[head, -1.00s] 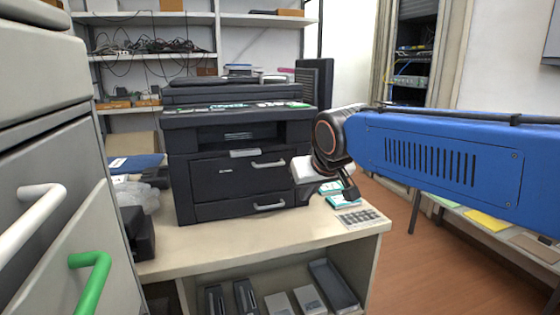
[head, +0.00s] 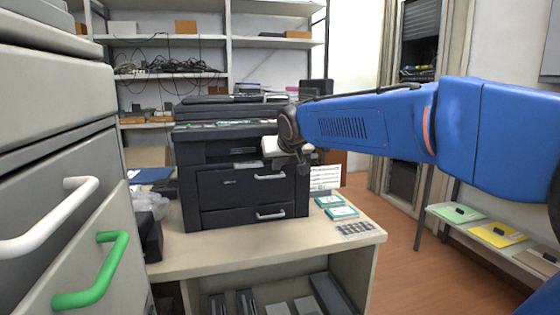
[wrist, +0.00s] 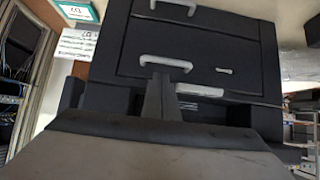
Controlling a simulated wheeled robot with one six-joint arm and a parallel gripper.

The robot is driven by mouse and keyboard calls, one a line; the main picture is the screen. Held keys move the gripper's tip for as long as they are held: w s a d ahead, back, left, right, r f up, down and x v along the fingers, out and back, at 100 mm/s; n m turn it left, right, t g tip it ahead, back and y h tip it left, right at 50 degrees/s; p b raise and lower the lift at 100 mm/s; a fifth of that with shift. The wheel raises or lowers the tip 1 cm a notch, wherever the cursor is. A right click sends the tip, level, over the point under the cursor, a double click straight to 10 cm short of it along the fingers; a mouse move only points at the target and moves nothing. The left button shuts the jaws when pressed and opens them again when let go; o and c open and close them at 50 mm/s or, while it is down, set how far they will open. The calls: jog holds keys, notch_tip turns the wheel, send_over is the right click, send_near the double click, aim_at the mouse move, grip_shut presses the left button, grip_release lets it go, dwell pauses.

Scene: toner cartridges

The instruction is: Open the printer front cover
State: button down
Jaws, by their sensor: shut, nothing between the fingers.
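The black printer (head: 215,195) stands on the desk, with its front toward me. Its front cover (head: 225,190) is closed flush, with a grey bar handle (head: 270,177). A lower drawer with its own grey handle (head: 271,215) is also closed. My gripper is in front of the printer's upper right side in the head view, its fingers hard to make out there. In the wrist view, which sees the printer upside down, my gripper (wrist: 160,78) has its fingers together and empty. Their tips appear just below the cover handle (wrist: 165,63) in the picture; contact cannot be told.
Teal-and-white boxes (head: 335,207) and a small grey pad (head: 358,229) lie on the desk (head: 310,242) right of the printer. A grey cabinet with white and green handles (head: 95,270) stands close at left. Shelves (head: 270,8) are behind.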

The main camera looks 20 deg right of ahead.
aim_at(272, 173)
jog(key=shift+x, duration=2.2)
jog(key=shift+s, duration=0.1)
